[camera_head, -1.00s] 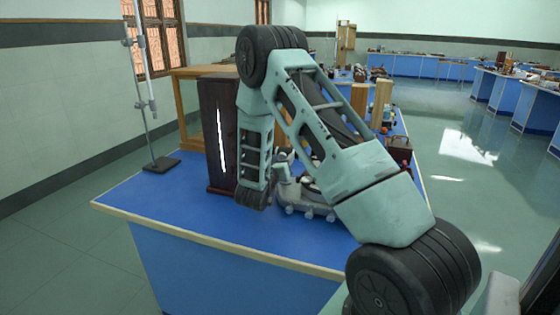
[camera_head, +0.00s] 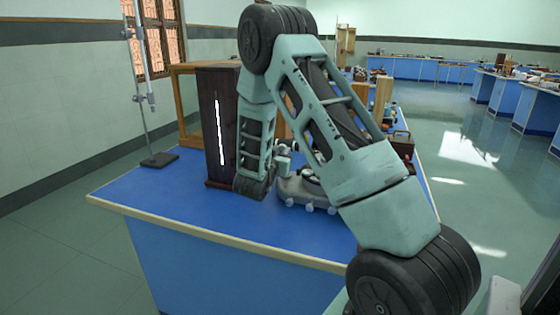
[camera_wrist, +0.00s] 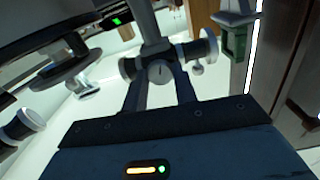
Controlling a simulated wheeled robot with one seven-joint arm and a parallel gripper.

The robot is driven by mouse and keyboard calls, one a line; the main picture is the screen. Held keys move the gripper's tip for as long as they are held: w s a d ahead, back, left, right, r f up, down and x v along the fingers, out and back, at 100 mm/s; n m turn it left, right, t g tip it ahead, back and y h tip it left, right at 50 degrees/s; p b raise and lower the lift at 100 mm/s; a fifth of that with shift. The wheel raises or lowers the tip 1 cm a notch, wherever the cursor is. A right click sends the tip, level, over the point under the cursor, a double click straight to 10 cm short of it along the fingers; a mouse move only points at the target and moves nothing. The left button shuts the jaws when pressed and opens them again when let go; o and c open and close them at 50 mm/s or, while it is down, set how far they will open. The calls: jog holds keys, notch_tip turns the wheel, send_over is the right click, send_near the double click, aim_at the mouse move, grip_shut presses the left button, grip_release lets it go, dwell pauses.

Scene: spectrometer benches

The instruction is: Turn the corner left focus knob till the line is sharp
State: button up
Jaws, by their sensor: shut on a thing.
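In the wrist view, my gripper (camera_wrist: 160,82) has its two dark fingers closed around a round grey knob (camera_wrist: 160,72) with a pale index mark. The knob sits on a crossbar between two white-ended knobs, one (camera_wrist: 127,68) to the left and one (camera_wrist: 206,45) to the right. In the head view, my arm largely hides the gripper and the knob, beside the grey spectrometer (camera_head: 308,194). A tall dark box (camera_head: 213,170) shows the line (camera_head: 219,130), a bright, narrow, slightly tilted white streak. Its edge sharpness is hard to judge at this size.
The blue bench top (camera_head: 180,205) is clear at the front. A metal stand (camera_head: 157,159) is at its left back corner. A wooden frame (camera_head: 180,92) stands behind the dark box. More apparatus lies farther back along the bench.

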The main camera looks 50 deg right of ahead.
jog(key=m+b, duration=0.1)
jog(key=b, duration=0.1)
jog(key=m+b, duration=0.4)
jog(key=shift+f+b, duration=0.3)
jog(key=shift+b, duration=0.05)
jog(key=m+b, duration=0.3)
jog(key=shift+r, duration=0.2)
jog(key=shift+r+m+b, duration=0.1)
jog(key=shift+m+b, duration=0.2)
jog(key=shift+b, duration=0.05)
jog(key=o, duration=1)
jog(key=v, duration=1.7)
jog(key=shift+a, duration=0.2)
jog(key=shift+a, duration=0.1)
